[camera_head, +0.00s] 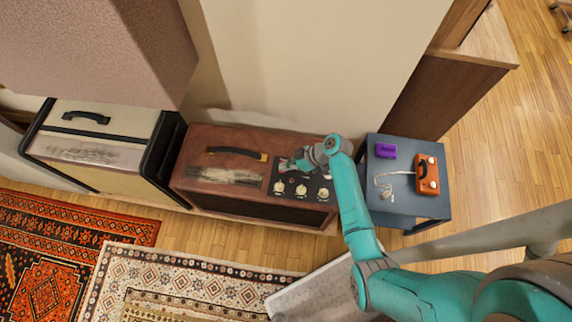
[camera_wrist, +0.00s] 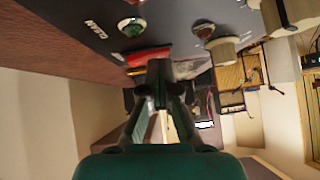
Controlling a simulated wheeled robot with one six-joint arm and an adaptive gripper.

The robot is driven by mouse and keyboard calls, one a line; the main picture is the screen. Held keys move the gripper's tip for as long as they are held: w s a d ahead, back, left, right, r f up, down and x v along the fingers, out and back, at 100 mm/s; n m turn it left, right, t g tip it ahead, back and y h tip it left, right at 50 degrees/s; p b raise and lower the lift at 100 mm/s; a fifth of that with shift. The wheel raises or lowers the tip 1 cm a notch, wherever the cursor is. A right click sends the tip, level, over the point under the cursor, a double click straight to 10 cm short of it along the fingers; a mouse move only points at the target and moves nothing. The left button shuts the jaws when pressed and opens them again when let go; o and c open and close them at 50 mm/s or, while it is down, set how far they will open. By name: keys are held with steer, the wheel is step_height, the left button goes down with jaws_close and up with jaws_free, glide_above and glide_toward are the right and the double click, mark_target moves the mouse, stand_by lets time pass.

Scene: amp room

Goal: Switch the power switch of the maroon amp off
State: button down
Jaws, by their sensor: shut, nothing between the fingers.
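The maroon amp (camera_head: 222,152) stands against the wall in the head view, with a black handle and a dark control panel (camera_head: 308,200) at its right end. The panel also fills the top of the wrist view (camera_wrist: 85,18). A red part (camera_wrist: 148,57), which looks like the power switch, shows on the panel just beyond my fingertips. My gripper (camera_head: 285,165) is shut and empty at the panel's upper left. In the wrist view the fingertips (camera_wrist: 160,70) are close to the red part and overlap its lower edge; I cannot tell if they touch. The switch position is unclear.
Pale knobs (camera_head: 279,188) sit on the panel near my gripper. A cream amp (camera_head: 107,117) stands to the left. A blue-grey side table (camera_head: 398,218) at the right holds an orange device (camera_head: 427,175) and a purple box (camera_head: 385,150). A patterned rug (camera_head: 190,275) lies in front.

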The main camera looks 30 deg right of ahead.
steer(key=shift+f, duration=0.1)
steer(key=shift+w+d, duration=0.45)
steer(key=shift+w, duration=0.1)
steer(key=shift+r, duration=0.2)
